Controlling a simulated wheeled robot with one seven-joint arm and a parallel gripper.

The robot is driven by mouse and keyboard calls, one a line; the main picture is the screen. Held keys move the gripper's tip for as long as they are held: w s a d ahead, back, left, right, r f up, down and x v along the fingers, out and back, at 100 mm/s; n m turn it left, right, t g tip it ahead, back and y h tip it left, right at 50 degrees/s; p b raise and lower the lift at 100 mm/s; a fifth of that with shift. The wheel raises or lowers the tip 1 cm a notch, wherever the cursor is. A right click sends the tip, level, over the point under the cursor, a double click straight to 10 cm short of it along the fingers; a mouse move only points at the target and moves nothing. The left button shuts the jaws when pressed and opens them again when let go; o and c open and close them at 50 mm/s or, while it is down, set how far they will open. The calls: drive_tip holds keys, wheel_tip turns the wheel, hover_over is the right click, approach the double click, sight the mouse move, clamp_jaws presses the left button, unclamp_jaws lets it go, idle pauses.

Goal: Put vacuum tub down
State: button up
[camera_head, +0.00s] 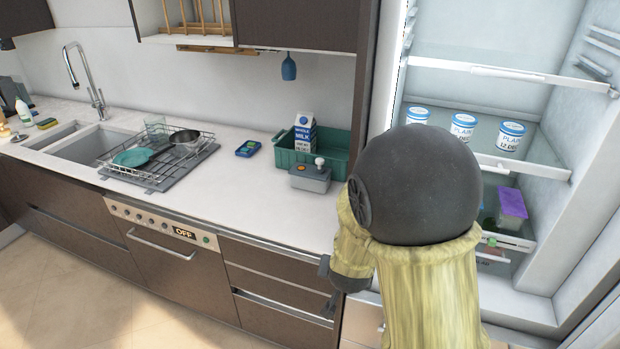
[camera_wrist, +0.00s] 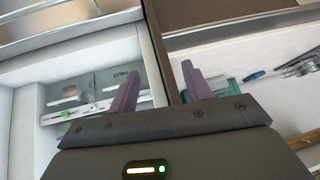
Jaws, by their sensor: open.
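The vacuum tub, a grey lidded box (camera_head: 311,178) with a pale knob and a small orange mark on top, sits upright on the counter in front of the green crate (camera_head: 262,154). My gripper (camera_head: 325,285) is in front of the drawers, below the counter edge and apart from the tub. In the wrist view its two purple fingers (camera_wrist: 158,88) stand apart with nothing between them. I cannot make out the tub in the wrist view.
A milk carton (camera_head: 304,134) stands in the crate. A blue item (camera_head: 248,148) and a dish rack (camera_head: 160,160) are to the left. The open fridge (camera_head: 500,110) with several white tubs is at right. Counter left of the tub is clear.

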drive_tip(key=s+d+r+n+g, duration=0.1)
drive_tip(key=s+d+r, duration=0.1)
drive_tip(key=s, duration=0.2)
drive_tip(key=s+d+r+n+g+p, duration=0.1)
drive_tip(key=s+d+r+g, duration=0.1)
drive_tip(key=s, duration=0.3)
drive_tip(key=s+d+r+g, duration=0.1)
drive_tip(key=s+d+r, duration=0.1)
drive_tip(key=s+d, duration=0.2)
drive_tip(key=shift+s+n+g+y, duration=0.3)
drive_tip(key=shift+s+n+g, duration=0.05)
drive_tip(key=shift+n+g, duration=0.05)
